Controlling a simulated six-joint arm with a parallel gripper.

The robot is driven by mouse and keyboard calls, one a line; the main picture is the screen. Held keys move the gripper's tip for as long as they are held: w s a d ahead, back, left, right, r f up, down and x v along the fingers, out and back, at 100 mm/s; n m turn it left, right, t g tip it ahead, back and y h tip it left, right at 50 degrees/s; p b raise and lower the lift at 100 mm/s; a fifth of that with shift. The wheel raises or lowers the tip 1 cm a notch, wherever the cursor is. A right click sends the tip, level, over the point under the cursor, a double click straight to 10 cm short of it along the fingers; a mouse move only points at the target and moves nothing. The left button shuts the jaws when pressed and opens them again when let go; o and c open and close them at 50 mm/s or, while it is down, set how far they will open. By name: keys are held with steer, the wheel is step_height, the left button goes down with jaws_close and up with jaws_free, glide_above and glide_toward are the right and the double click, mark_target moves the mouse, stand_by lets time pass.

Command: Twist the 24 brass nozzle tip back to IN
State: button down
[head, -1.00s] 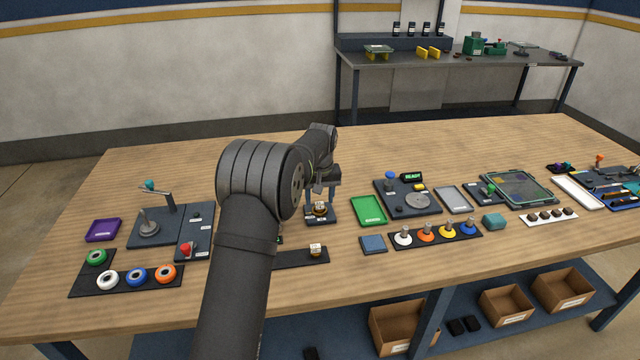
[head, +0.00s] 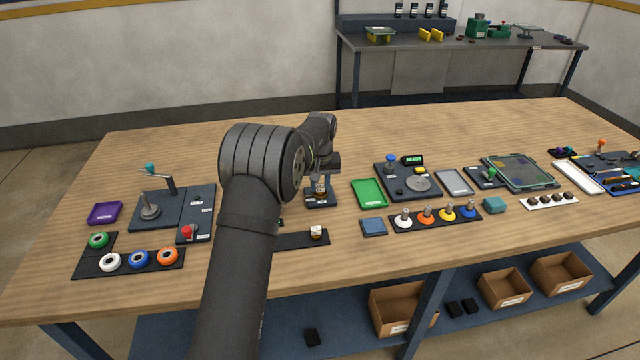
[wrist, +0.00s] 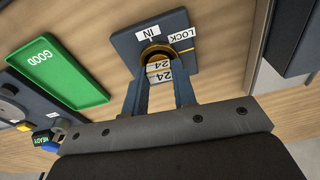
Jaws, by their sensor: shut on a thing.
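The brass nozzle tip (wrist: 156,56) stands in a dark base plate (wrist: 186,18) in the wrist view. Two white tags reading 24 face my camera. My gripper (wrist: 159,84) is shut on the tip, one finger on each side. The IN label (wrist: 149,33) is on the plate just beyond the tip, and the LOCK label (wrist: 181,35) is to its right, by a yellow line. In the head view, my gripper (head: 320,182) is low over the base plate, and my arm and gripper partly hide the tip.
A green GOOD tray (wrist: 58,72) lies to the left in the wrist view. In the head view, a black strip (head: 290,240) with another small brass-and-white part (head: 316,232) is nearer the front. A dial station (head: 408,183) is to the right.

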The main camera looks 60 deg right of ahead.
mark_target(320, 186)
steer(key=m, duration=0.8)
steer(key=shift+w+g, duration=0.1)
steer(key=shift+g, duration=0.3)
steer(key=m, duration=0.4)
steer(key=shift+m+g, duration=0.3)
steer(key=m, duration=0.4)
steer(key=c, duration=0.7)
jaws_free()
steer(key=shift+r, duration=3.55)
